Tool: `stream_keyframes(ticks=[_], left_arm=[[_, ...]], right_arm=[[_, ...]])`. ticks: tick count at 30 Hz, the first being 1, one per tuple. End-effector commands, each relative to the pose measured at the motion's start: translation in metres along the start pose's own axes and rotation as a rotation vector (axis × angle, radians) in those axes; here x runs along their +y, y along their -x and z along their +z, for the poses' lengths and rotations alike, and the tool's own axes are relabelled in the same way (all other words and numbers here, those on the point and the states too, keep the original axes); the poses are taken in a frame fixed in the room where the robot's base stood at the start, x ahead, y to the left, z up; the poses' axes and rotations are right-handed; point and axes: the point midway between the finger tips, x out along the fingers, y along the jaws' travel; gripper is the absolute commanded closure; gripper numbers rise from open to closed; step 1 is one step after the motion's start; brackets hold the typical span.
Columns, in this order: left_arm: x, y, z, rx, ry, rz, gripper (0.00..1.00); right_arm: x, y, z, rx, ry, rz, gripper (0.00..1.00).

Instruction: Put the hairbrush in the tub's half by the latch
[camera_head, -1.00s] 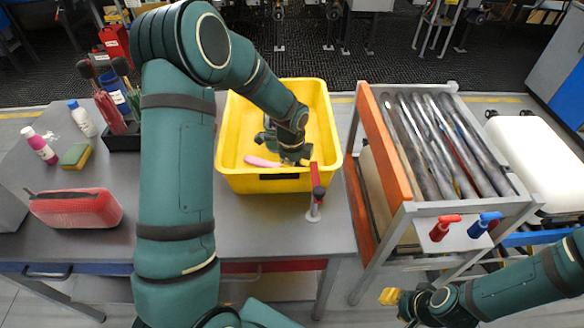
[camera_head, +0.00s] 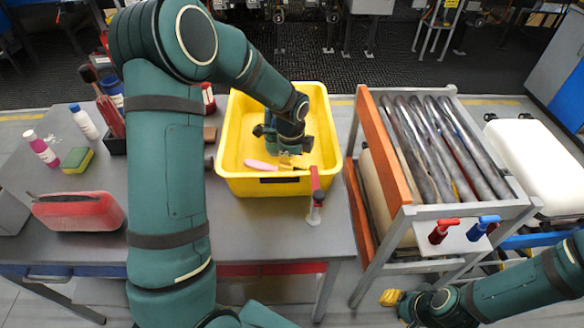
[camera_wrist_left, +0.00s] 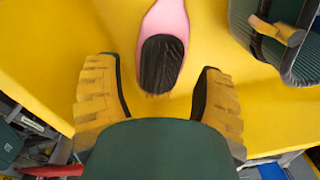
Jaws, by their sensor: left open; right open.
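The hairbrush has a pink handle and a black bristled head. It lies on the floor of the yellow tub (camera_head: 228,172), toward its front left, where its pink part (camera_head: 261,165) shows. In the left wrist view the brush (camera_wrist_left: 163,50) lies just beyond the open fingers, bristles in view. My left gripper (camera_head: 288,163) is inside the tub, open and empty, right of the pink part. It also shows in the wrist view (camera_wrist_left: 158,90). A red-handled latch (camera_head: 315,182) stands at the tub's front right. My right gripper (camera_head: 392,298) is open, low beside the conveyor.
A roller conveyor (camera_head: 440,140) with an orange side rail stands right of the table. A red case (camera_head: 78,210), a sponge (camera_head: 77,160) and bottles (camera_head: 84,121) are on the table's left. A dark green object (camera_wrist_left: 280,40) shows in the wrist view; I cannot identify it.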

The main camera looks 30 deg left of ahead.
Motion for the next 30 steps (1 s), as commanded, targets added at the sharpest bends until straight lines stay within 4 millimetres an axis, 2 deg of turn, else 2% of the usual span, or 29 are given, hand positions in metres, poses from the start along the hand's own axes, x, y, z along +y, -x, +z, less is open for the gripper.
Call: stream_keyframes(ticks=[1, 6, 12, 17, 30], left_arm=[[-0.001, 0.015, 0.000, 0.000, 0.001, -0.005, 0.31], [-0.001, 0.048, 0.000, 0.001, 0.002, -0.004, 0.31], [-0.001, 0.074, 0.000, 0.000, 0.001, -0.002, 0.31], [0.000, 0.081, 0.000, 0.000, 0.001, 0.000, 0.31], [0.000, 0.081, 0.000, 0.000, 0.001, 0.000, 0.31]], right_arm=[[-0.001, 0.003, -0.001, 0.002, -0.001, 0.000, 0.63], [-0.003, 0.008, -0.004, 0.007, -0.002, 0.001, 0.63], [-0.004, 0.011, -0.005, 0.011, -0.004, 0.001, 0.63], [-0.004, 0.012, -0.006, 0.013, -0.004, 0.001, 0.63], [-0.004, 0.012, -0.006, 0.013, -0.004, 0.001, 0.63]])
